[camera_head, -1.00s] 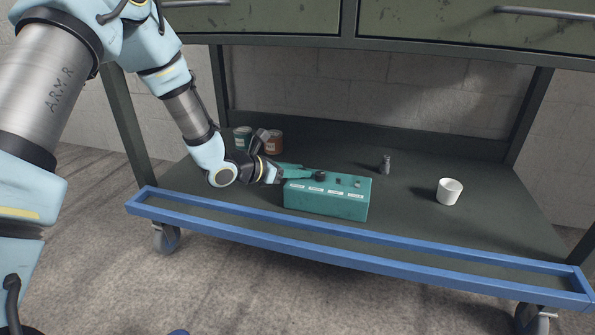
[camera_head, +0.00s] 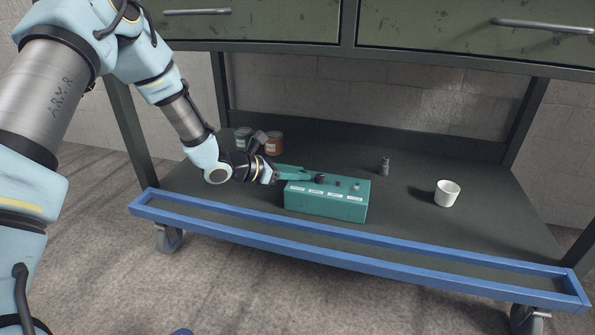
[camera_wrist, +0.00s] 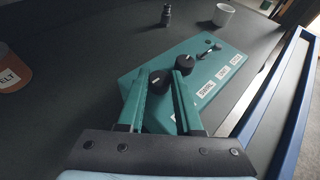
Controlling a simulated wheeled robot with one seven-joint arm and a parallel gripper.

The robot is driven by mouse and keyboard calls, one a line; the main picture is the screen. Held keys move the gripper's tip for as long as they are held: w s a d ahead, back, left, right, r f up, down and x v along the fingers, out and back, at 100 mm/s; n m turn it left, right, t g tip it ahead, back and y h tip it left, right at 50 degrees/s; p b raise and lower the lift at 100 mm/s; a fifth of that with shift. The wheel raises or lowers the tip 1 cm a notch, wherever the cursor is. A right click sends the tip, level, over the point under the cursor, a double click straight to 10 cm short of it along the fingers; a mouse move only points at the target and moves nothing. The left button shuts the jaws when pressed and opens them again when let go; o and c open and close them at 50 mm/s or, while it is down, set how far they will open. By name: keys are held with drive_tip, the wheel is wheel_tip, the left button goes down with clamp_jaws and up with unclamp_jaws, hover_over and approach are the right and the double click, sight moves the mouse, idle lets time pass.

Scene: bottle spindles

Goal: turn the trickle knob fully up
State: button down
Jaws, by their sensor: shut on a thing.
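The teal control box (camera_head: 325,206) stands on the lower shelf, with several white labels on its front, too small to read surely. Black knobs and small switches sit on its top. My gripper (camera_head: 306,172) reaches in from the left, low over the box's left end. In the wrist view its two teal fingers (camera_wrist: 165,80) are shut on the nearest black knob (camera_wrist: 158,84), which shows between the tips. A second black knob (camera_wrist: 186,63) is just past the right finger. I cannot tell which knob is labelled trickle, or read its setting.
Cans, one brown (camera_head: 273,143), stand behind my wrist. A blue rail (camera_head: 300,237) edges the shelf front; drawers (camera_head: 450,30) hang above.

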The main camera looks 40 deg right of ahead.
drive_tip(key=c, duration=0.8)
unclamp_jaws()
drive_tip(key=shift+c, duration=0.2)
drive_tip(key=shift+a, duration=0.1)
drive_tip(key=p+v, duration=0.3)
drive_tip(key=v, duration=0.7)
drive_tip(key=shift+a+p, duration=0.35)
drive_tip(key=shift+p, duration=0.05)
drive_tip(key=shift+w, duration=0.1)
drive_tip(key=shift+r, duration=0.1)
